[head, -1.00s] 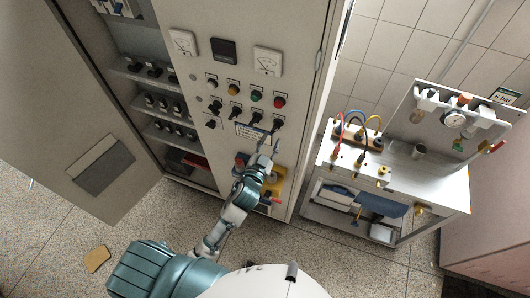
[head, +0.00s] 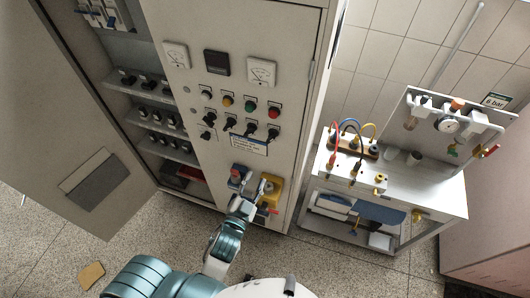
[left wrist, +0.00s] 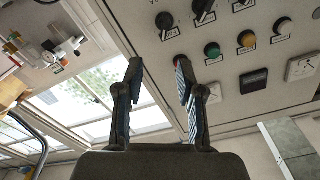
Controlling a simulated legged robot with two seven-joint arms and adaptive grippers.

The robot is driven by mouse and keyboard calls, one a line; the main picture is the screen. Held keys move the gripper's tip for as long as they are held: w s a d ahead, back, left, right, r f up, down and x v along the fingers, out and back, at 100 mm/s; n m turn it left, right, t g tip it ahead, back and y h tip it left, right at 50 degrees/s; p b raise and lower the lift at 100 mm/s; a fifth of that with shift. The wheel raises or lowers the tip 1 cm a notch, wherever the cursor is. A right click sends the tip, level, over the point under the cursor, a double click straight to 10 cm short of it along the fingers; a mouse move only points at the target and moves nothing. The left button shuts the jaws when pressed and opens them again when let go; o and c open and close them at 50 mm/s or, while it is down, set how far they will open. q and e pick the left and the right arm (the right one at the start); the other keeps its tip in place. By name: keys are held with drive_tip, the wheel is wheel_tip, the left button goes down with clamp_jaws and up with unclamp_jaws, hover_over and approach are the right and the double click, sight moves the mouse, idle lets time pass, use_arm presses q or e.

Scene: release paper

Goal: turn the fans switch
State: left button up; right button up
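The grey cabinet panel carries a row of black rotary switches (head: 250,128) under a row of coloured buttons. Their labels are too small to read, so I cannot tell which is the fans switch. In the left wrist view black switches (left wrist: 165,22) show upside down beyond the fingers. My left gripper (head: 252,183) is below the switch row, in front of the lower panel, apart from the switches. In the left wrist view its two fingers (left wrist: 158,75) are spread with nothing between them; one partly covers the red button. My right gripper is not in view.
A red-and-blue switch (head: 239,173) and a yellow-backed part (head: 270,192) sit low on the panel behind my gripper. The open cabinet door (head: 75,130) stands at the left. A workbench (head: 430,195) with cables and a gauge (head: 448,125) stands at the right.

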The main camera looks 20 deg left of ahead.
use_arm(q)
drive_tip(key=s, duration=0.2)
drive_tip(key=b, duration=0.4)
approach(270, 142)
drive_tip(key=shift+m, duration=0.4)
drive_tip(key=w+p, duration=0.1)
drive_tip(key=w, duration=0.3)
drive_tip(key=w+p, duration=0.1)
drive_tip(key=w, duration=0.3)
drive_tip(key=shift+w+d, duration=0.1)
drive_tip(key=shift+d, duration=0.15)
drive_tip(key=shift+w, duration=0.4)
drive_tip(key=shift+f, duration=0.1)
clamp_jaws()
